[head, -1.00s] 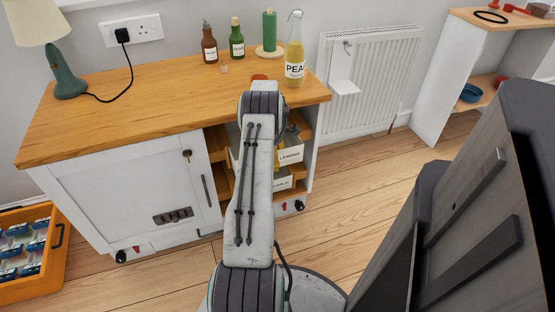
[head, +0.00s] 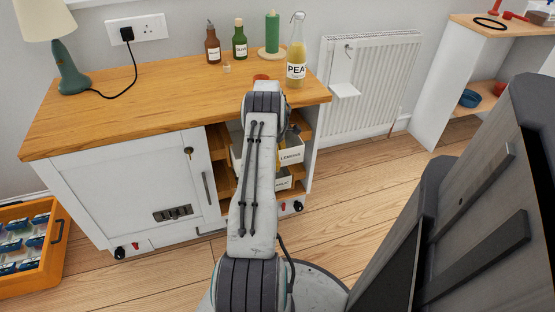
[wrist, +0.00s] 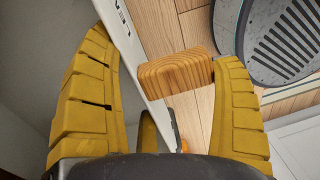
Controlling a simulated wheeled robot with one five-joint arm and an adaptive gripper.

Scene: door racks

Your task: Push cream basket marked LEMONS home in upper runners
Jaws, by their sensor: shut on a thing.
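The cream basket marked LEMONS (head: 291,157) sits in the upper part of the open bay at the right of the white cabinet. Its labelled front shows beside my arm, and its left part is mostly hidden. The orange wooden runners (head: 301,128) show around it. My gripper is hidden behind my arm in the head view. I cannot tell whether the block touches the basket.
A second cream basket (head: 284,181) is below, its label partly hidden. A closed white door (head: 130,185) is left of the bay. The worktop (head: 150,105) carries a lamp, bottles and a green candle. A radiator (head: 368,85) stands to the right. An orange crate (head: 40,245) is at floor left.

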